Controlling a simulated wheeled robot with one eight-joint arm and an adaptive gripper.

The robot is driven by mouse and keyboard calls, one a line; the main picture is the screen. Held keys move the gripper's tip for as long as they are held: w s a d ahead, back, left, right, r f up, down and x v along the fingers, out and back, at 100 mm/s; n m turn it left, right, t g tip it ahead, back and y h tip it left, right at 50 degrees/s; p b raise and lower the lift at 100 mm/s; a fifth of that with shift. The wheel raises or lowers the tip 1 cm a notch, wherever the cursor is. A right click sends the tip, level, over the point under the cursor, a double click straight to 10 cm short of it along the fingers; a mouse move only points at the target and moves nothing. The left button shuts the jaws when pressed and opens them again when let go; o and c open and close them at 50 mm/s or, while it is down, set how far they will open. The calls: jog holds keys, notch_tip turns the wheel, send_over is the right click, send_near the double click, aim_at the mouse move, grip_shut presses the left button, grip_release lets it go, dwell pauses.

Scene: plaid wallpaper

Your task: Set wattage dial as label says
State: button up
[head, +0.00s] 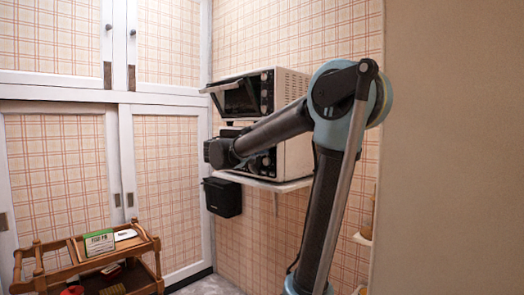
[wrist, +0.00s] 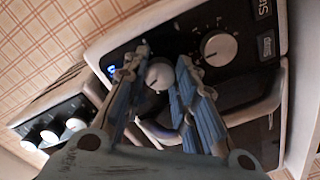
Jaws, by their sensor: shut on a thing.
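My gripper (wrist: 163,57) has its blue fingers on either side of a pale round dial (wrist: 158,74) and is shut on it. The dial sits on the dark control panel of a white-framed appliance. A second pale dial (wrist: 218,48) with marks around it is beside it, clear of the fingers. The fingers partly cover the held dial, and its setting cannot be read. In the head view my arm reaches across the lower white appliance (head: 294,158), hiding most of its front and my fingertips. No readable wattage label shows.
An upper oven (head: 288,90) with its door tilted open stands above. Three pale knobs (wrist: 52,131) of another appliance show in the wrist view. A black box (head: 223,197) hangs below the shelf (head: 262,184). A wooden trolley (head: 44,274) bears a green-and-white item (head: 99,243).

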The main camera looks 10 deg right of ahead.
jog(key=n, duration=0.5)
jog(key=shift+n, duration=0.4)
jog(key=shift+f, duration=0.1)
jog(key=o, duration=1.1)
jog(key=shift+w+a, duration=0.1)
jog(key=shift+v, duration=5.95)
